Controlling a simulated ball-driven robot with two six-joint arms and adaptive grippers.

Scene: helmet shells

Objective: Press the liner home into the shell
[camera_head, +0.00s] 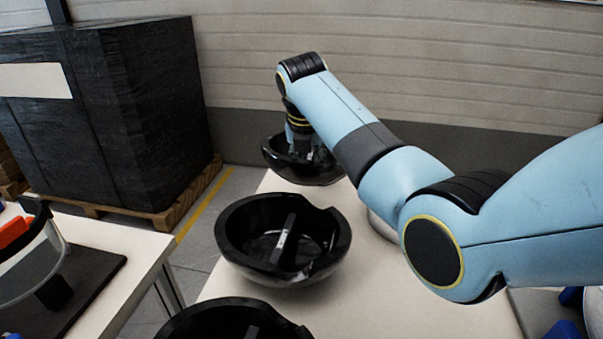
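Three black bowl-shaped helmet shells stand in a row on the pale table. The far shell (283,163) is at the back end, with my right gripper (318,154) reaching down into its opening. The fingertips are partly hidden by the rim and the dark interior, so I cannot tell whether they are open or shut on something. The middle shell (260,262) lies open side up with a grey strap (286,238) across its inside. The near shell (215,318) is cut off by the bottom edge. I cannot make out a separate liner. My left gripper is not in view.
My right arm crosses the right half and hides part of the table (390,300). A white rounded thing (381,226) shows partly behind it. At left, another table (118,238) holds a clear visor (35,268) on a black mat (92,278). A wrapped pallet load (130,110) stands behind.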

